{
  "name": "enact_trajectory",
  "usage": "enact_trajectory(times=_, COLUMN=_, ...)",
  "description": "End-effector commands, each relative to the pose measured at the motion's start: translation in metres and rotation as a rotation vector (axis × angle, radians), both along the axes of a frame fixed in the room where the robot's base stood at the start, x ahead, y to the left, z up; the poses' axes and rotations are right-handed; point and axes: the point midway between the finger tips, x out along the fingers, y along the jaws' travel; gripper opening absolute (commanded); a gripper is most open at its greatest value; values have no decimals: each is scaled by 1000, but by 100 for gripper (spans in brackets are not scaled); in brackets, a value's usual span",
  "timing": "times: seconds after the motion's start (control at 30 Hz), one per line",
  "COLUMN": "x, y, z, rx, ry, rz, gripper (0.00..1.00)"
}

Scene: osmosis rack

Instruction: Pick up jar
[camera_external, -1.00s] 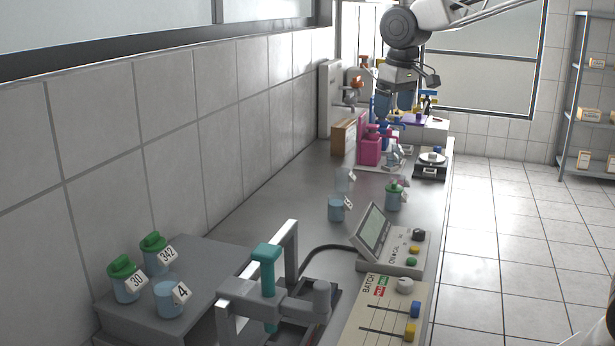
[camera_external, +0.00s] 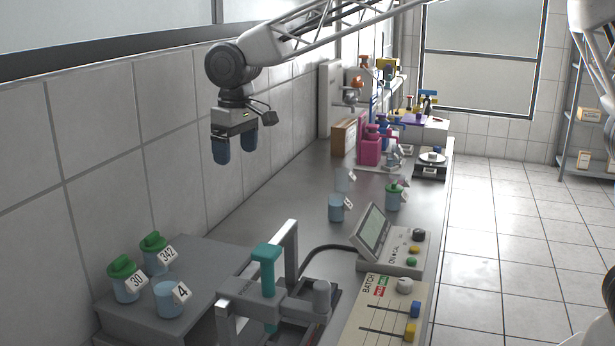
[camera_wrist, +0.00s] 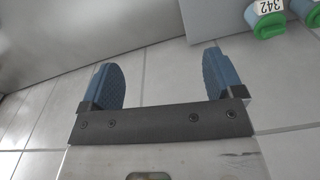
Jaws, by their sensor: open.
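My gripper (camera_external: 232,148) hangs with its blue fingers down, open and empty, in front of the tiled wall, well above the bench. In the wrist view its two fingers (camera_wrist: 163,80) are apart with only wall tiles between them. A green-lidded jar labelled 342 (camera_external: 155,255) and one labelled 30 (camera_external: 124,280) stand on a grey raised block at the lower left, with an open jar labelled 4 (camera_external: 168,298) beside them. The 342 jar (camera_wrist: 267,24) also shows at the wrist view's upper right. Another green-lidded jar (camera_external: 394,198) and an open jar (camera_external: 337,208) stand farther back. Which jar is meant is not clear.
The grey block (camera_external: 213,258) borders the wall. A frame with a teal handle (camera_external: 267,262) stands right of it. A screen console (camera_external: 385,245) and a BATCH panel (camera_external: 385,312) line the right edge. Bare bench (camera_external: 265,215) lies below my gripper.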

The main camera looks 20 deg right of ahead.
Motion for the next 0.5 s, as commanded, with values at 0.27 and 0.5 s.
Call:
enact_trajectory(times=0.27, x=-27, y=110, z=-41, rx=-17, ry=17, rz=83, gripper=87)
enact_trajectory(times=0.5, x=-53, y=178, z=-68, rx=-29, ry=26, rz=134, gripper=87)
